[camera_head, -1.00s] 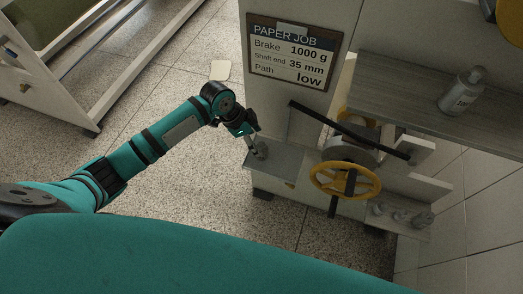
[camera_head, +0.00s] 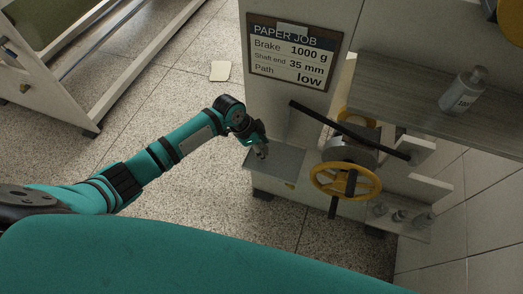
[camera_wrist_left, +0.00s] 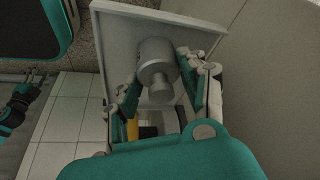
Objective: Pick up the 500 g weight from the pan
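My left gripper (camera_head: 262,152) is at the grey pan (camera_head: 285,160) on the side of the white machine. In the left wrist view, a grey metal weight with a round knob (camera_wrist_left: 155,65) stands on the pale pan (camera_wrist_left: 112,45). The two fingers of the left gripper (camera_wrist_left: 160,75) are spread, one on each side of the weight and close to it; firm contact cannot be seen. In the head view the gripper largely hides this weight. Its marking is not readable. My right gripper is not in view.
A yellow handwheel (camera_head: 345,180) and a dark bar (camera_head: 325,120) are right of the pan. Several grey weights (camera_head: 400,214) stand on a lower shelf (camera_head: 415,230). A sign (camera_head: 293,52) hangs above.

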